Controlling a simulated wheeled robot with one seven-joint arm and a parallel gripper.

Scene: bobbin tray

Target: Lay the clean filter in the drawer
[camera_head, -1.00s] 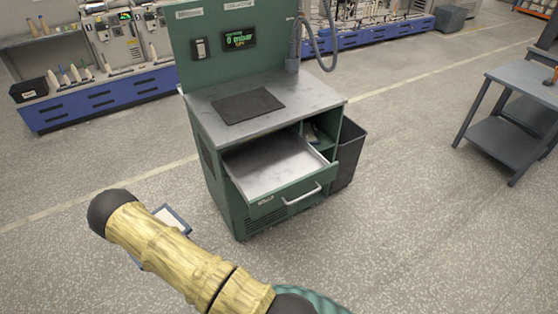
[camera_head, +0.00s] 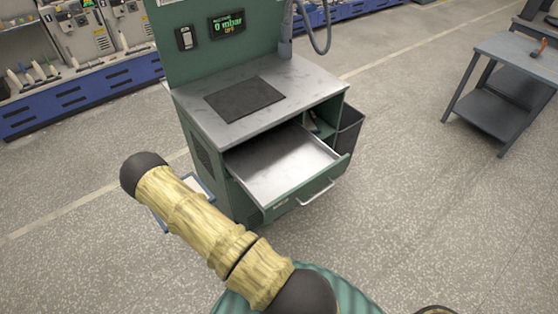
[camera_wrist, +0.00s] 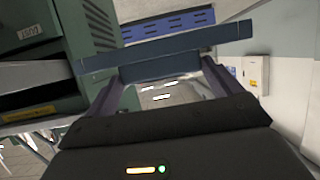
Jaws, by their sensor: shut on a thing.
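The drawer (camera_head: 275,171) of the green cabinet is pulled out, and its pale metal floor is empty. My gripper (camera_wrist: 163,75) is shut on the filter, whose dark blue frame edge (camera_wrist: 165,53) spans both fingers in the wrist view. In the head view part of the filter's blue frame and pale face (camera_head: 197,184) shows behind my yellow-covered arm, left of the cabinet and apart from the drawer. My arm hides the rest of the filter and my gripper there.
The cabinet top (camera_head: 290,85) carries a dark mat (camera_head: 245,98). A dark bin (camera_head: 348,135) stands at the cabinet's right side. A grey cart (camera_head: 505,95) stands far right. The drawer handle (camera_head: 316,193) sticks out in front. Open floor lies around the cabinet.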

